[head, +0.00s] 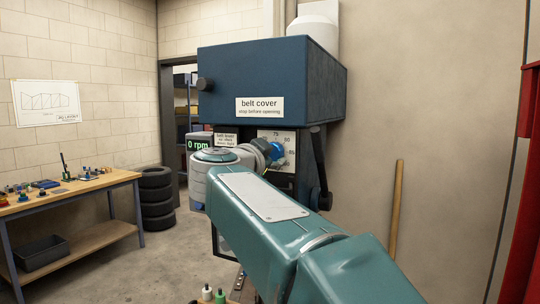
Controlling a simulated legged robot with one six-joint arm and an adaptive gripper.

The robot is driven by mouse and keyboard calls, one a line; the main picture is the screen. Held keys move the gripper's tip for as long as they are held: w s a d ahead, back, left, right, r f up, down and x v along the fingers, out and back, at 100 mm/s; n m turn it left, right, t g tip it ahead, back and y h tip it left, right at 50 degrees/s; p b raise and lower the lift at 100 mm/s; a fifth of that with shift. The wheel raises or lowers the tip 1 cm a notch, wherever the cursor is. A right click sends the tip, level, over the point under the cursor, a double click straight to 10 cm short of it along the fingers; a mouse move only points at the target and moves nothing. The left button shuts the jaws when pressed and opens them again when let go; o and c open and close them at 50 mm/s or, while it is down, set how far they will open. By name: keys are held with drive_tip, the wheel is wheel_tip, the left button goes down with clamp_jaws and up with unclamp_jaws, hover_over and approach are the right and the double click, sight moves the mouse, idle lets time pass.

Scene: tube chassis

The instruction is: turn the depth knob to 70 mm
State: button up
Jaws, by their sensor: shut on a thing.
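The blue depth knob (277,150) sits on a white dial plate (288,139) on the front of the machine, below the belt cover. Numbers near 75, 80 and 85 show along the plate. The pointer and its exact reading are too small to tell. My gripper (269,153) is at the knob's left side and is shut on it. My own arm covers the plate's lower left and much of the machine below it.
The dark blue belt cover (270,80) overhangs the knob. A dark lever (320,170) hangs just right of the dial. A display (199,144) reads 0 rpm. A workbench (70,190) with small items and stacked tires (157,198) stand at left. Floor between is clear.

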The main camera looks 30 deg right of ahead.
drive_tip(key=shift+w+f, duration=0.15)
drive_tip(key=shift+f, duration=0.2)
drive_tip(key=o, duration=1.1)
drive_tip(key=shift+o, duration=0.2)
drive_tip(key=shift+r, duration=0.15)
drive_tip(key=shift+a, duration=0.1)
drive_tip(key=v, duration=1.2)
